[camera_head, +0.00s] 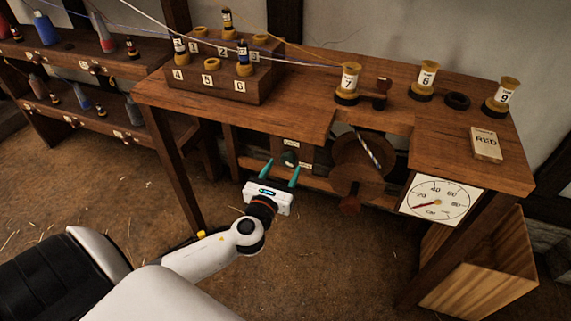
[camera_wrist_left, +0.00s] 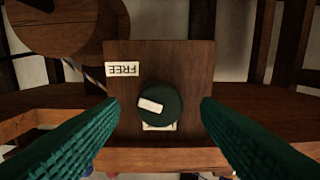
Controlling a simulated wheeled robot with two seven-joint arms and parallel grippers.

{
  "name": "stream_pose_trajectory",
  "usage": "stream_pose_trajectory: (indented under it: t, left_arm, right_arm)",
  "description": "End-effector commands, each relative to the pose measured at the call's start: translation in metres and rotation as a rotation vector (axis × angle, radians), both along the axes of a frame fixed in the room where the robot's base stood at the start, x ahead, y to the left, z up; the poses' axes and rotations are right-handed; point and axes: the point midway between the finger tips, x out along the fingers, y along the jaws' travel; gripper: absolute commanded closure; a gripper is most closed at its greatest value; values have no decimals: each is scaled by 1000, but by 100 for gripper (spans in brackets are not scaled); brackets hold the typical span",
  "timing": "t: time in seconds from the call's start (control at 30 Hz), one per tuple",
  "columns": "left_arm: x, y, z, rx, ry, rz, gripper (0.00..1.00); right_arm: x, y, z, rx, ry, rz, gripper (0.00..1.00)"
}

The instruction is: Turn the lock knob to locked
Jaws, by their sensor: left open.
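The lock knob (camera_wrist_left: 168,99) is a dark green round knob with a white marker bar (camera_wrist_left: 150,105) on a wooden plate (camera_wrist_left: 180,60). The bar lies nearly level, left of the knob's middle. A FREE label (camera_wrist_left: 122,69), upside down, is at the upper left. Another pale label (camera_wrist_left: 159,127) is mostly hidden below the knob. In the head view the knob (camera_head: 289,158) sits under the bench. My left gripper (camera_head: 280,173) is open; its two green fingers stand on either side of the knob in the wrist view (camera_wrist_left: 160,118), apart from it. My right gripper is not in view.
A wooden wheel (camera_head: 362,160) with a crank is right of the knob. The bench top (camera_head: 310,88) overhangs it and holds spools, a numbered block (camera_head: 215,90) and a RED card (camera_head: 486,144). A dial gauge (camera_head: 440,199) and a wooden crate (camera_head: 480,275) are at right.

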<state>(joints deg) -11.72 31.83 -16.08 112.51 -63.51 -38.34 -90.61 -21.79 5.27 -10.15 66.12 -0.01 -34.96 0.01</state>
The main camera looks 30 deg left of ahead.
Motion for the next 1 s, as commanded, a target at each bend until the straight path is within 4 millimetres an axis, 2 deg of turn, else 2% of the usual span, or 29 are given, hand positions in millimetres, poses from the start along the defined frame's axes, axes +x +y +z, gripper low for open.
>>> stream_pose_trajectory:
  t: [0.1, 0.2, 0.53, 0.57, 0.8, 1.0]
  left_arm:
    - [15, 4, 0, 0, 0, 1, 42]
    - [22, 5, 0, -1, 0, 0, 42]
    - [25, 6, -1, -1, 2, -1, 42]
    - [25, 6, -1, -1, 2, -1, 45]
    - [25, 6, -1, -1, 2, 0, 85]
    - [25, 6, -1, -13, -1, 0, 85]
  right_arm:
    - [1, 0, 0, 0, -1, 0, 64]
    - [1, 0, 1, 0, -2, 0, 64]
    - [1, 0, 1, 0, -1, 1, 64]
    - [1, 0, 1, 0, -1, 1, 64]
    - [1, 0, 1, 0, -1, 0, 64]
    - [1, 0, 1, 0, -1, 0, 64]
